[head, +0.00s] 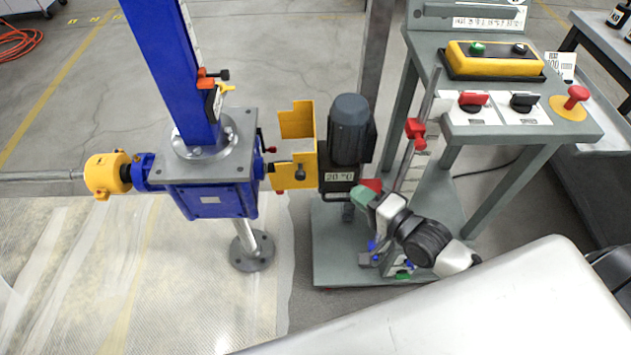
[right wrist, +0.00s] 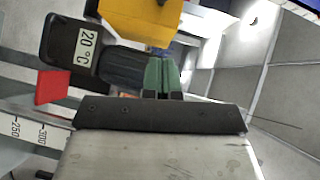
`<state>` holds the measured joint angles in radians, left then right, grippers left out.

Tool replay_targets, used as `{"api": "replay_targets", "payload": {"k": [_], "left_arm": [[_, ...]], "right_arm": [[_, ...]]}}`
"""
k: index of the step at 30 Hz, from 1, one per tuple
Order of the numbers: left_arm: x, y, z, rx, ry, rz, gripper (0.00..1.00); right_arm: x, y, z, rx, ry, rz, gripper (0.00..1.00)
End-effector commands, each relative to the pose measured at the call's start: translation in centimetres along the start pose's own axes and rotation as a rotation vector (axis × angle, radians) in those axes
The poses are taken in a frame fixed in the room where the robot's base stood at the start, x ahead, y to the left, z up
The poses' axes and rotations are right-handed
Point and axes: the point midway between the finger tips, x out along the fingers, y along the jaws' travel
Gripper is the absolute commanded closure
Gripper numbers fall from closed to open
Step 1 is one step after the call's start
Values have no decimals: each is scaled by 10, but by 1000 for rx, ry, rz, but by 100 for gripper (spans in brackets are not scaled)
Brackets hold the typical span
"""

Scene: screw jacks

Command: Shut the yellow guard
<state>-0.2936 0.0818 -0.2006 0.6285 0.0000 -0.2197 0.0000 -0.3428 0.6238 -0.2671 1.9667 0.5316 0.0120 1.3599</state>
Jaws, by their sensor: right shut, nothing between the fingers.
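The yellow guard (head: 297,122) sits between the blue screw-jack gearbox (head: 208,180) and the dark motor (head: 350,130). One yellow panel stands upright at the back, and a lower yellow part is in front of it. A shaft and a dark knob show between them, so the guard looks open. My right gripper (head: 361,197) is in front of the motor, to the right of the guard and apart from it. Its green fingers (right wrist: 163,78) are together and empty in the right wrist view, where the yellow guard (right wrist: 140,20) shows at the top. My left gripper is not visible.
A grey stand with a control panel (head: 530,125) is at the right, with switches and a red button (head: 576,97). A thin upright rod with a red clamp (head: 416,128) is close to my right arm. A yellow cap (head: 106,175) is left of the gearbox.

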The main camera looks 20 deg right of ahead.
Motion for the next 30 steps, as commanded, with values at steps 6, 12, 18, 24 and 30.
{"api": "replay_targets", "payload": {"k": [6,12,18,24,30], "left_arm": [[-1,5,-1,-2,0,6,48],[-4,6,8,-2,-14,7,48],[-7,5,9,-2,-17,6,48],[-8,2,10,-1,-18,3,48],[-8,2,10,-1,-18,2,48]], "right_arm": [[49,-2,0,-1,1,-3,100],[87,-1,5,2,0,-1,100],[103,0,23,0,1,0,100],[108,0,28,-3,1,1,100],[108,1,28,-3,0,1,100]]}}
